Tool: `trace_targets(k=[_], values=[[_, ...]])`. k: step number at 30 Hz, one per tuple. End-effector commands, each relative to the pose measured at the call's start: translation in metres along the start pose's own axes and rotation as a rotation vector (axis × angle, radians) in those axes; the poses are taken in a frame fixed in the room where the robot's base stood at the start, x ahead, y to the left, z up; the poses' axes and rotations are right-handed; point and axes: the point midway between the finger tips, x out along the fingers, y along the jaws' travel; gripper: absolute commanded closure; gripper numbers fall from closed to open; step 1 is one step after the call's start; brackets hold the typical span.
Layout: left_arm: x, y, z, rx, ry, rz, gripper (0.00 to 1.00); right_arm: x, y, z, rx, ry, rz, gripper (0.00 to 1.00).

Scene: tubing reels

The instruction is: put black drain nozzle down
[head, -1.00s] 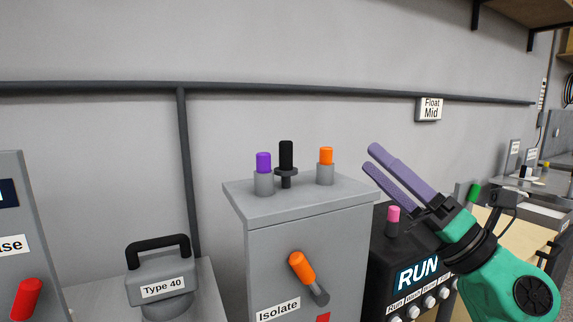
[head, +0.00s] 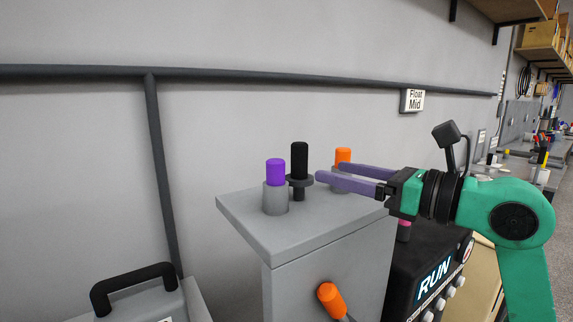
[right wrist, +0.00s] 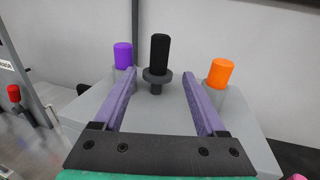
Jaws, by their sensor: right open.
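The black drain nozzle (head: 299,163) stands upright on top of the grey cabinet (head: 250,222), with a wide collar around its lower part. It also shows in the right wrist view (right wrist: 160,55), ahead of and between the fingertips. My right gripper (head: 328,174) is open, with its two purple fingers pointing left at the nozzle. In the right wrist view nothing is held between the fingers (right wrist: 156,92). Whether a fingertip touches the nozzle's collar I cannot tell. My left gripper is not in view.
A purple-capped grey post (head: 275,172) stands left of the nozzle. An orange-capped post (head: 343,155) stands right of it, partly behind my fingers. An orange lever (head: 331,299) is on the cabinet front. A black RUN box (head: 425,270) stands at the right.

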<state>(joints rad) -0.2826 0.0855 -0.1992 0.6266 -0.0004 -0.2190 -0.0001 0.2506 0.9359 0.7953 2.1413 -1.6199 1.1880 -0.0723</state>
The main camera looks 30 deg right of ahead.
Motion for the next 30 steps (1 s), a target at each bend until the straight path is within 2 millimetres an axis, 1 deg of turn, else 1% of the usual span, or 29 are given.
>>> trace_targets(k=[1, 3, 7, 11, 14, 15, 18, 21, 26, 29, 30], values=[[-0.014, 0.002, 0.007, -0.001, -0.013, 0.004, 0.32, 0.013, 0.001, 0.007, 0.002, 0.004, 0.003, 0.26], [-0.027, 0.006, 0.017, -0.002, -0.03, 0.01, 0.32, 0.032, 0.001, 0.009, 0.004, 0.003, 0.004, 0.26], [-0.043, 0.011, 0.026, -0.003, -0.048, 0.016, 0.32, 0.063, 0.001, 0.008, 0.004, 0.001, 0.003, 0.26], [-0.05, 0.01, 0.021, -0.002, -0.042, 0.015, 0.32, 0.08, 0.001, 0.005, 0.003, -0.001, 0.003, 0.26], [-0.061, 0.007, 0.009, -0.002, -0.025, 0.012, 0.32, 0.096, 0.001, 0.007, 0.004, 0.0, 0.004, 0.26], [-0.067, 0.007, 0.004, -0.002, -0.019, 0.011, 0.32, 0.104, 0.002, 0.008, 0.004, -0.001, 0.004, 0.26], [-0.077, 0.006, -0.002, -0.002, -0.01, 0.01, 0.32, 0.122, 0.001, 0.007, 0.006, -0.002, 0.004, 0.26], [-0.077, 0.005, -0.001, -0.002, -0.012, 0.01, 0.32, 0.129, 0.002, 0.002, 0.002, -0.001, 0.003, 0.26], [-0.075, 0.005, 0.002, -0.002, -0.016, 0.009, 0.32, 0.129, 0.001, 0.0, 0.001, 0.0, 0.003, 0.26], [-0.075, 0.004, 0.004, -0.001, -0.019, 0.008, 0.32, 0.129, 0.001, 0.0, 0.001, 0.0, 0.003, 0.61], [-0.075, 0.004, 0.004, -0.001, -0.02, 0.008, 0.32, 0.129, 0.001, 0.0, 0.001, 0.0, 0.003, 0.76]])
